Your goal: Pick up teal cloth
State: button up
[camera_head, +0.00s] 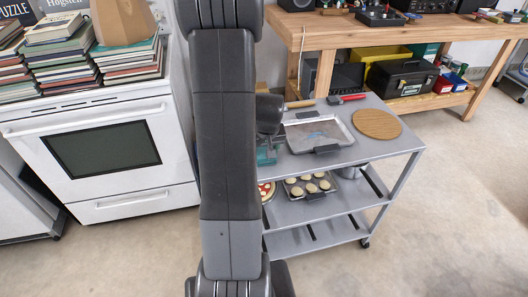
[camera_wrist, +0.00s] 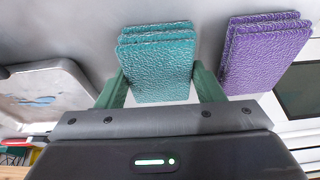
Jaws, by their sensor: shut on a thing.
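The teal cloth (camera_wrist: 157,60) is a folded, textured stack in the middle of the wrist view. My gripper (camera_wrist: 161,82) has one green finger on each side of it and is shut on it. In the head view a small part of the teal cloth (camera_head: 266,156) shows at the left of the cart top, just right of my arm. My arm hides the rest of that area, and I cannot tell whether the cloth touches the cart top.
A purple folded cloth (camera_wrist: 265,52) lies right of the teal one. The grey cart (camera_head: 375,154) also holds a metal tray (camera_head: 318,133), a round wooden board (camera_head: 377,124) and a red-handled tool (camera_head: 346,99). A white oven (camera_head: 100,150) stands left, a wooden workbench (camera_head: 400,30) behind.

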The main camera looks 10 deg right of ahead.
aim_at(264, 150)
jog(key=shift+r+p, duration=0.45)
jog(key=shift+p, duration=0.1)
notch_tip(264, 150, up, 10)
jog(key=shift+f, duration=0.15)
jog(key=shift+o, duration=0.4)
